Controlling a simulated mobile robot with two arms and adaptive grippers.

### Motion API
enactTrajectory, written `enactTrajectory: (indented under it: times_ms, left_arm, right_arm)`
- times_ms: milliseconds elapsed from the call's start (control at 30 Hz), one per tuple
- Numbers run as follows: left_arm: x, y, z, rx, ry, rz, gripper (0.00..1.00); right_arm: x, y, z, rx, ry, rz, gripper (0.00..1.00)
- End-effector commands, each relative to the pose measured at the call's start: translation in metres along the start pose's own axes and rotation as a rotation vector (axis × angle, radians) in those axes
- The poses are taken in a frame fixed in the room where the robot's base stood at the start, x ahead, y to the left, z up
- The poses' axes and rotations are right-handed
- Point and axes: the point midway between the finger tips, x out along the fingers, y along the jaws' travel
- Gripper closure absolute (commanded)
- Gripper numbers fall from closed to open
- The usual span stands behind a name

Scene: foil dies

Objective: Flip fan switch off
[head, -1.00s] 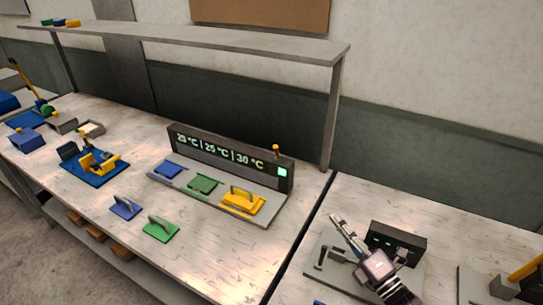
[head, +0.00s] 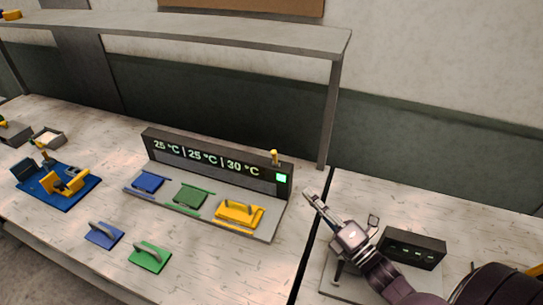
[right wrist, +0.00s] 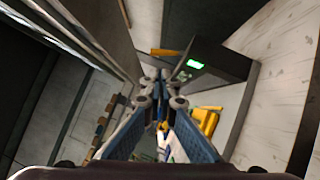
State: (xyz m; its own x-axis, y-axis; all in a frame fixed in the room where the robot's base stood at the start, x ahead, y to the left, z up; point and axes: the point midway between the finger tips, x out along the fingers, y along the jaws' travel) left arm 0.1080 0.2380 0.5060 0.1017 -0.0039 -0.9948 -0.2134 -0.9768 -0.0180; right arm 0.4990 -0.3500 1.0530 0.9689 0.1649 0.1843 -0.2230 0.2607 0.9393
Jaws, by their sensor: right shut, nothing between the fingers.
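A dark display panel (head: 205,160) reads 25 °C, 25 °C and 30 °C. A small yellow lever (head: 275,157), apparently the fan switch, stands upright at its right end, above a lit green square (head: 281,178). My right gripper (head: 309,194) is shut and empty, just right of the panel's end, apart from the lever. In the right wrist view the shut fingers (right wrist: 160,82) point toward the yellow lever (right wrist: 167,52), with the green light (right wrist: 195,64) to its right. My left gripper is not in view.
Blue (head: 149,182), green (head: 192,195) and yellow (head: 240,213) plates lie in front of the panel. Two handled plates, blue (head: 104,234) and green (head: 150,256), lie nearer. A shelf post (head: 330,115) rises behind the gripper. A dark box (head: 412,248) stands at right.

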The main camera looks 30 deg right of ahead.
Motion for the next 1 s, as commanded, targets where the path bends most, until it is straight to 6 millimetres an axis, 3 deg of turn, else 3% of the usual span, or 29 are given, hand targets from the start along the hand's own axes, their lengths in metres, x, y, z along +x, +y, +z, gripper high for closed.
enactTrajectory:
  times_ms: [133, 467, 800, 1000]
  left_arm:
    - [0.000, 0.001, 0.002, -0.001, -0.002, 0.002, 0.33]
    - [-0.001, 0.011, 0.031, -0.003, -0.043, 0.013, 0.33]
    - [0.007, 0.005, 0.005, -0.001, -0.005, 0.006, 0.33]
    - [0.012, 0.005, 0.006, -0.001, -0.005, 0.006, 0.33]
  right_arm:
    - [0.000, 0.000, 0.000, 0.000, 0.000, -0.001, 1.00]
    - [0.007, 0.000, 0.000, 0.000, 0.000, 0.002, 1.00]
    - [0.069, 0.000, 0.000, -0.002, 0.000, 0.004, 1.00]
    - [0.106, 0.000, 0.000, -0.001, 0.000, 0.003, 1.00]
